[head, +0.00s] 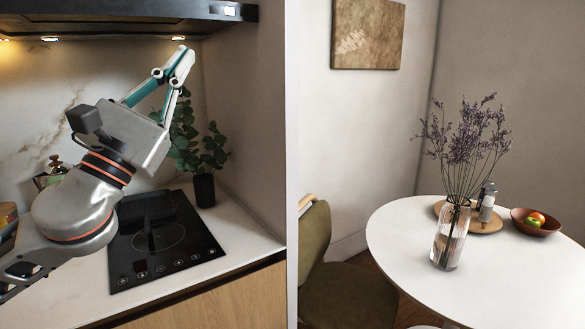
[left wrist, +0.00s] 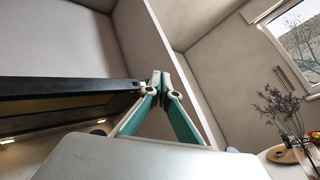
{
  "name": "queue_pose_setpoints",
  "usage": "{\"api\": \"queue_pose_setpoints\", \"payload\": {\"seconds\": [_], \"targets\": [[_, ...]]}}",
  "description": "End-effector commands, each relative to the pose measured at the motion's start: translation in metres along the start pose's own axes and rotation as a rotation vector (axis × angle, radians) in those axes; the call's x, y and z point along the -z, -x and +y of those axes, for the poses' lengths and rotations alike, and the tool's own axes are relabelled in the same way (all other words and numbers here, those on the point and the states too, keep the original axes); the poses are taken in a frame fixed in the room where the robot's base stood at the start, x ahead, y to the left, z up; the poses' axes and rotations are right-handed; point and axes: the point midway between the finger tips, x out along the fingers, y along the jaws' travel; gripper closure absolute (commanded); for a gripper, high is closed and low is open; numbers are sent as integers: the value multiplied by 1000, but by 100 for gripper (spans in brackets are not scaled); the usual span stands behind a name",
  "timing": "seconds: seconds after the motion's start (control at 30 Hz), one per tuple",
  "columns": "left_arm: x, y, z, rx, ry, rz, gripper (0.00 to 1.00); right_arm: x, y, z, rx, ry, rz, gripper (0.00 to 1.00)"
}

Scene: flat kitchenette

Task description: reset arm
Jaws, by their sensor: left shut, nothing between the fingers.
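My left gripper (head: 183,54) is raised above the counter in the head view, its arm coming in from the left. Its teal-and-grey fingers point up and to the right, below the range hood. In the left wrist view the fingertips (left wrist: 160,78) meet, and the gripper is shut and empty. My right gripper is in neither view.
The range hood (head: 120,18) hangs just above the gripper. Below are a black cooktop (head: 160,240) and a dark-potted plant (head: 204,190). A wall divides the counter from a white round table (head: 400,235) with a flower vase (head: 450,240) and a green chair (head: 340,295).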

Motion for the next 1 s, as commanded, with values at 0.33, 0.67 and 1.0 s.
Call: {"api": "queue_pose_setpoints", "payload": {"seconds": [0.33, 0.67, 1.0], "targets": [[104, 50, -68, 12, 568, 230, 100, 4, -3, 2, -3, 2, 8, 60], [222, 169, -163, -188, 1375, 558, 100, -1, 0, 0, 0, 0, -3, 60], [296, 350, -257, -737, 2142, 808, 100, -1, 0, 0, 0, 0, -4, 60]]}}
